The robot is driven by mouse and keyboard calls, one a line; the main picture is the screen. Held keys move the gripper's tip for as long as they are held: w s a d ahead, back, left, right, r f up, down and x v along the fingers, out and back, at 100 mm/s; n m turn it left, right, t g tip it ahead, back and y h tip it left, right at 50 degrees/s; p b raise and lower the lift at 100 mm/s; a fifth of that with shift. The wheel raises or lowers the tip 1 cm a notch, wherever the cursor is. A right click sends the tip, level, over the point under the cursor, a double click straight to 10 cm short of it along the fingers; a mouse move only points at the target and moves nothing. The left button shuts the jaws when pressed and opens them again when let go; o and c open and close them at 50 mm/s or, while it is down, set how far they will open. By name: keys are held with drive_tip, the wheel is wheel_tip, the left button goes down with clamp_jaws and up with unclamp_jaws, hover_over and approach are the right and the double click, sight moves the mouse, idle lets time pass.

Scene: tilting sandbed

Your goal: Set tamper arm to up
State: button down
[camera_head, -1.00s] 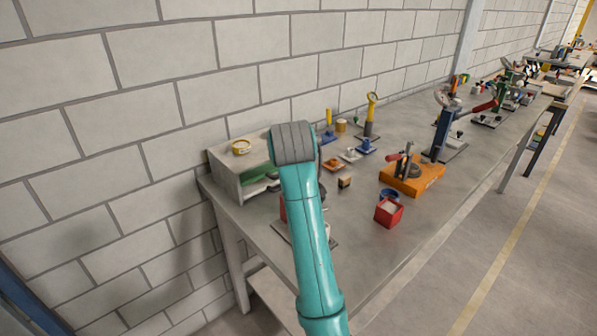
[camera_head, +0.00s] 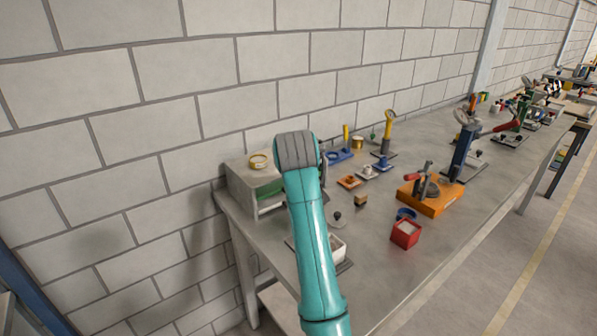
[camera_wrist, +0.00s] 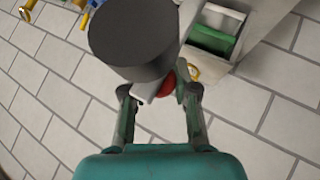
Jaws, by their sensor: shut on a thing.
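In the wrist view my gripper (camera_wrist: 158,94) is shut on a red knob (camera_wrist: 168,84) at the end of a pale flat bar (camera_wrist: 146,92), which I take for the tamper arm. A large dark grey cylinder (camera_wrist: 133,38) stands right beyond the knob and hides most of the bar. In the head view my teal arm covers the gripper, the knob and the cylinder. A white open tray (camera_head: 338,249), likely the sandbed, shows partly to the right of my arm. A small black knob (camera_head: 337,215) stands behind it. The bar's exact tilt cannot be told.
A grey box (camera_head: 238,188) with a yellow ring (camera_head: 258,162) stands at the bench's left end, close to my arm. A block wall runs behind. The bench front is clear.

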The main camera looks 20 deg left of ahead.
drive_tip(key=shift+s+a+f, duration=0.1)
drive_tip(key=shift+a+f, duration=0.05)
drive_tip(key=shift+a, duration=0.05)
drive_tip(key=c, duration=0.9)
unclamp_jaws()
drive_tip(key=shift+s, duration=0.1)
drive_tip(key=v, duration=1.1)
drive_tip(key=shift+s+d+r, duration=0.15)
drive_tip(key=shift+s+r, duration=0.1)
drive_tip(key=shift+r, duration=0.1)
